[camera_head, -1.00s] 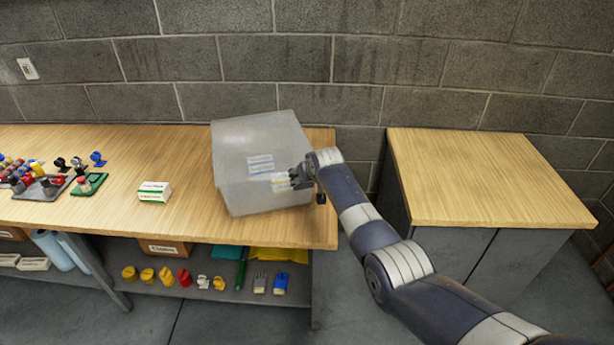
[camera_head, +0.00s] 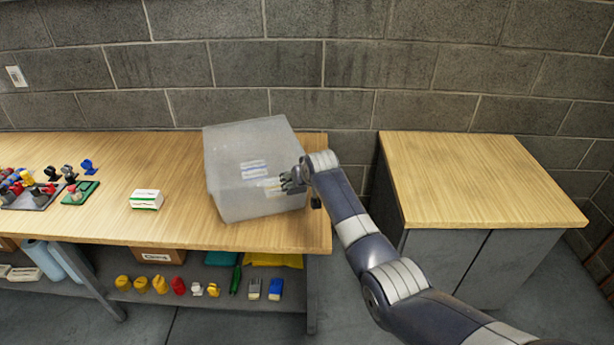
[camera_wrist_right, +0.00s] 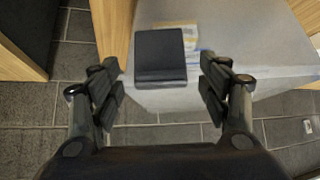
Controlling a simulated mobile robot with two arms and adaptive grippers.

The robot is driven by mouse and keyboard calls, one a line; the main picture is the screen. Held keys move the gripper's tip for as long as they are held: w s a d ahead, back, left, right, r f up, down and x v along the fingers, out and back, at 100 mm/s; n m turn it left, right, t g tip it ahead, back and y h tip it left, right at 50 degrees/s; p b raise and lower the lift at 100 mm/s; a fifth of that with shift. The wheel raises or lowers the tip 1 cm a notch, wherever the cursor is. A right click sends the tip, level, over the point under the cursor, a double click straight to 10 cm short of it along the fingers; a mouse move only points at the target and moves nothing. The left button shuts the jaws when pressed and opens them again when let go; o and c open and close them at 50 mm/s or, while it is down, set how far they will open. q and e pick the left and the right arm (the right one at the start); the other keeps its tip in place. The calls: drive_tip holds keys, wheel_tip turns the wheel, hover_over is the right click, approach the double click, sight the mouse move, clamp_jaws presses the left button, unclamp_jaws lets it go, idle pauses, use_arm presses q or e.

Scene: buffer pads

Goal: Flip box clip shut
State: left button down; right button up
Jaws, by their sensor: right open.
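A translucent grey plastic box (camera_head: 232,160) stands near the right end of the wooden workbench. It also fills the upper right of the right wrist view (camera_wrist_right: 235,40). A dark, flat clip (camera_wrist_right: 160,55) shows at the box's edge in the wrist view. My right gripper (camera_head: 285,186) is at the right part of the box's front. In the wrist view its two fingers (camera_wrist_right: 160,85) are spread wide, one on each side of the clip, with gaps to it. I cannot tell how far the clip is from the box wall. My left gripper is not in view.
A small white and green carton (camera_head: 146,199) lies left of the box. Coloured parts on a grey tray (camera_head: 33,200) and a green plate (camera_head: 80,193) are farther left. A wood-topped cabinet (camera_head: 470,180) stands at the right, across a gap. A block wall is behind.

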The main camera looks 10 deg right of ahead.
drive_tip(key=v, duration=1)
idle(0.4)
drive_tip(key=s+d+f+g+b, duration=0.1)
drive_tip(key=s+f, duration=0.6)
drive_tip(key=f, duration=0.7)
drive_tip(key=s+d+f+g, duration=0.1)
drive_tip(key=s+f+g, duration=0.1)
drive_tip(key=s+f, duration=0.8)
drive_tip(key=s+f+g+b, duration=0.1)
drive_tip(key=s+f, duration=0.3)
drive_tip(key=f, duration=1.3)
drive_tip(key=s+d+f+n+g, duration=0.1)
drive_tip(key=s+f, duration=0.6)
drive_tip(key=s, duration=0.4)
drive_tip(key=s+d+f+g, duration=0.1)
drive_tip(key=s+f, duration=0.6)
drive_tip(key=s, duration=0.3)
drive_tip(key=s+d+f+g, duration=0.1)
drive_tip(key=s+f, duration=0.2)
drive_tip(key=s, duration=0.8)
drive_tip(key=s+d+f, duration=0.1)
drive_tip(key=s+f, duration=0.1)
drive_tip(key=s, duration=0.9)
drive_tip(key=shift+s+f+n+g+b, duration=0.25)
drive_tip(key=shift+f+n+g+b, duration=0.15)
drive_tip(key=shift+b, duration=0.05)
